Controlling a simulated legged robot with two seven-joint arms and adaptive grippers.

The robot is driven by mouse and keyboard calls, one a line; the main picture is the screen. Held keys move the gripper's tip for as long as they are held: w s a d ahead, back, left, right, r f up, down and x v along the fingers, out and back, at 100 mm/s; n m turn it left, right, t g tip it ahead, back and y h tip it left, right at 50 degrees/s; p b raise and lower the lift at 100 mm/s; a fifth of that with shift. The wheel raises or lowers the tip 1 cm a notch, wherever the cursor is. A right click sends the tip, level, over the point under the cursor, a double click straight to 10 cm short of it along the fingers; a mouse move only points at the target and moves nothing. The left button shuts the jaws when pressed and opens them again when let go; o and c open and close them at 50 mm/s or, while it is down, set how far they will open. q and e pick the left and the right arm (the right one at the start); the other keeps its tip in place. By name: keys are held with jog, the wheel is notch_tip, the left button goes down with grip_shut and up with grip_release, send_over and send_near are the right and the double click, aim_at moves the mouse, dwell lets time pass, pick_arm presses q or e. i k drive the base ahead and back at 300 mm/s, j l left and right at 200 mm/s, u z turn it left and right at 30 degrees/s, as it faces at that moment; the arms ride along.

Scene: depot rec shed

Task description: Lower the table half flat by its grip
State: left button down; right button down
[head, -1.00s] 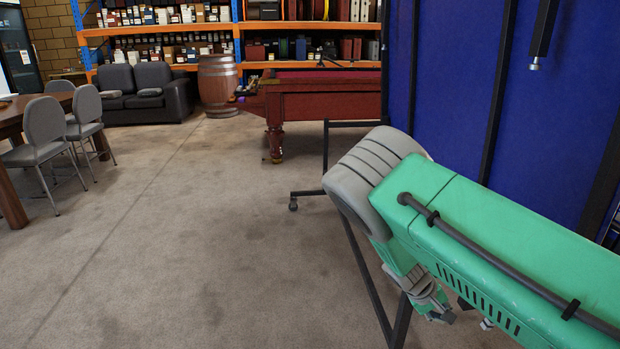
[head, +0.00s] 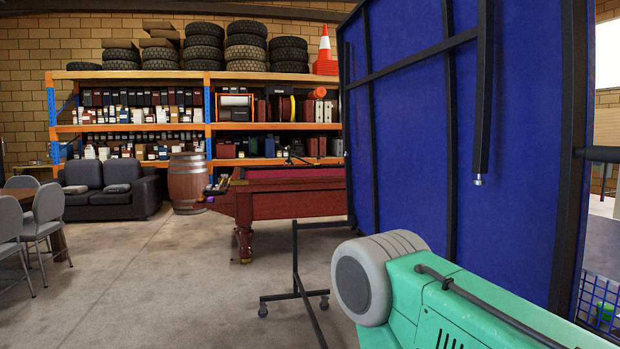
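The table half is a blue panel (head: 412,130) on a black frame. It stands upright on the right of the head view, its underside bars and a hanging black leg (head: 484,90) facing me. A black bar (head: 600,153) juts out at its right edge; I cannot tell whether this is the grip. My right arm, green with a grey joint, crosses the lower right in front of the panel. Neither gripper is in view.
A wheeled black undercarriage (head: 293,296) stands on the floor below the panel. A red pool table (head: 290,205) is behind it. A barrel (head: 187,182), a dark sofa (head: 110,190) and grey chairs (head: 42,222) are at the left. The floor at centre left is clear.

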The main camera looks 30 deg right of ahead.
aim_at(408, 165)
jog(key=l+z, duration=0.5)
jog(key=l, duration=1.05)
jog(key=l+u, duration=0.1)
jog(key=l, duration=0.65)
jog(key=l+u, duration=0.1)
jog(key=l, duration=0.65)
jog(key=k+l+u, duration=0.1)
jog(key=l, duration=0.65)
jog(key=l+u, duration=0.15)
jog(key=l, duration=0.55)
jog(key=l+u, duration=0.1)
jog(key=l, duration=0.8)
jog(key=k, duration=0.05)
